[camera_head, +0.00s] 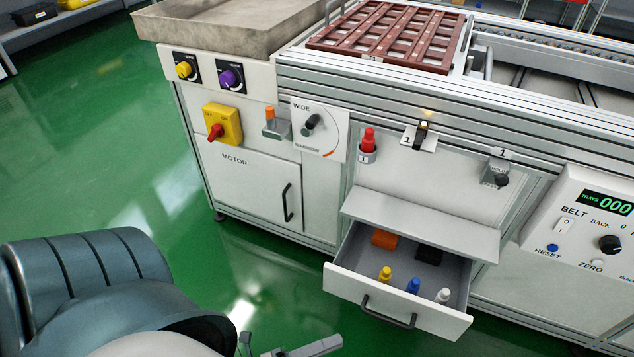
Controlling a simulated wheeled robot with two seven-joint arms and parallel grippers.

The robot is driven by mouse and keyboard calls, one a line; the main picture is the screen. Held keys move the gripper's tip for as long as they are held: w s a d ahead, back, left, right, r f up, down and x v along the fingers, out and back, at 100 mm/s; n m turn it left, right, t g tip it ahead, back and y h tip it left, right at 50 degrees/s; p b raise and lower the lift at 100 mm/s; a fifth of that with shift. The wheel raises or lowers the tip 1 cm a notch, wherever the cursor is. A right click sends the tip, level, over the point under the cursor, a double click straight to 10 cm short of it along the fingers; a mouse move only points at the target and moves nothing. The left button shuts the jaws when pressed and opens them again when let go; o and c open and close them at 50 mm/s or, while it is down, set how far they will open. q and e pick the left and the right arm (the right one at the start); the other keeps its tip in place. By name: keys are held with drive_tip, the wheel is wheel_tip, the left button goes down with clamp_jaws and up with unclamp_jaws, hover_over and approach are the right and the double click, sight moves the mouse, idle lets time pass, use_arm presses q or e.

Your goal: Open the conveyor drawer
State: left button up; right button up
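The conveyor drawer (338,281) is pulled out from the front of the white conveyor cabinet, below a sloping white ledge. Its dark handle (388,312) is on the drawer front. Inside stand a yellow bottle (385,274), a blue bottle (413,285) and a white bottle (443,295), with an orange item and a dark item behind them. My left gripper (286,345) is at the bottom edge, left of and below the handle and apart from it. Its fingers show spread apart with nothing visible between them; its body is partly cut off. My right gripper is not in view.
A motor cupboard (248,185) with a red-and-yellow switch (220,125) is left of the drawer. A belt control panel (590,228) is at the right. A brown tray (390,36) lies on top. Green floor (90,155) is open at the left.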

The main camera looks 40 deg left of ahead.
use_arm(q)
drive_tip(key=shift+v, duration=1.4)
